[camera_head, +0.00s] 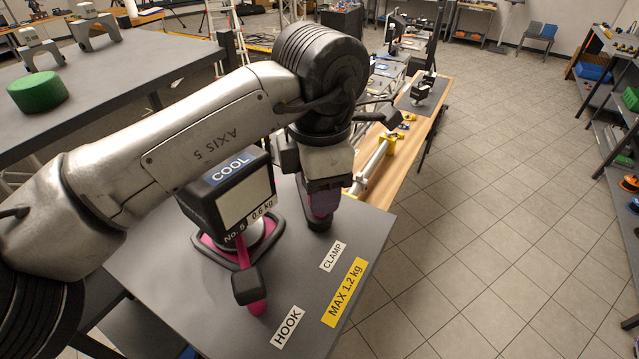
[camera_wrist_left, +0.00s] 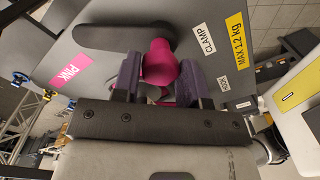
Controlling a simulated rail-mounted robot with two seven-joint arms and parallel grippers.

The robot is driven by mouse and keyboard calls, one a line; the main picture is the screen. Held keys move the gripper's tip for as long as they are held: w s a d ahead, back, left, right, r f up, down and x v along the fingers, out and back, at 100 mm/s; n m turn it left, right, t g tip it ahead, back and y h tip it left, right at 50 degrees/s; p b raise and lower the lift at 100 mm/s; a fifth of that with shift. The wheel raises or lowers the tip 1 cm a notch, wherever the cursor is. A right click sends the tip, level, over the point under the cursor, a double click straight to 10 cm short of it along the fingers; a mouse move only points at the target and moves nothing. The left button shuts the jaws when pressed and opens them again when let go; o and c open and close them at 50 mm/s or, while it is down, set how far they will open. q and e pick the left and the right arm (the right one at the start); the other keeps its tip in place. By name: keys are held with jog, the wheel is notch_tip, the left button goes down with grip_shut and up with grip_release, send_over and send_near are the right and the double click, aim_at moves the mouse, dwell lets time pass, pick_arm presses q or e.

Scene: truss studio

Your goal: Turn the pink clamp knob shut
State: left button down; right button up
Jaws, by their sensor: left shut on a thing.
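The pink clamp knob (camera_wrist_left: 160,62) shows in the left wrist view, between the two dark fingers of my left gripper (camera_wrist_left: 158,78). The gripper is shut on it, with a finger on each side. In the head view my left gripper (camera_head: 321,204) points down at the dark fixture beside the CLAMP label (camera_head: 334,256), and it hides the knob there. A black box marked COOL (camera_head: 243,197) stands left of the gripper on a black and pink base. I cannot tell how far the knob is turned.
A black block with a pink end (camera_head: 257,306) sits near the HOOK label (camera_head: 287,327). A yellow MAX 1.2 kg label (camera_head: 344,292) lies on the grey tabletop (camera_head: 215,325). A green cylinder (camera_head: 38,91) stands on another table. The tiled floor at right is clear.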

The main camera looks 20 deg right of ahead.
pick_arm(q)
jog(key=shift+n, duration=0.3)
jog(key=n+b, duration=0.1)
jog(key=n, duration=0.2)
jog(key=shift+n, duration=0.3)
jog(key=shift+n+b, duration=0.65)
jog(key=shift+n, duration=1.35)
jog(key=shift+r, duration=0.1)
jog(key=c, duration=0.7)
grip_release()
jog(key=shift+o, duration=0.2)
notch_tip(320, 180, up, 14)
jog(key=p, duration=0.1)
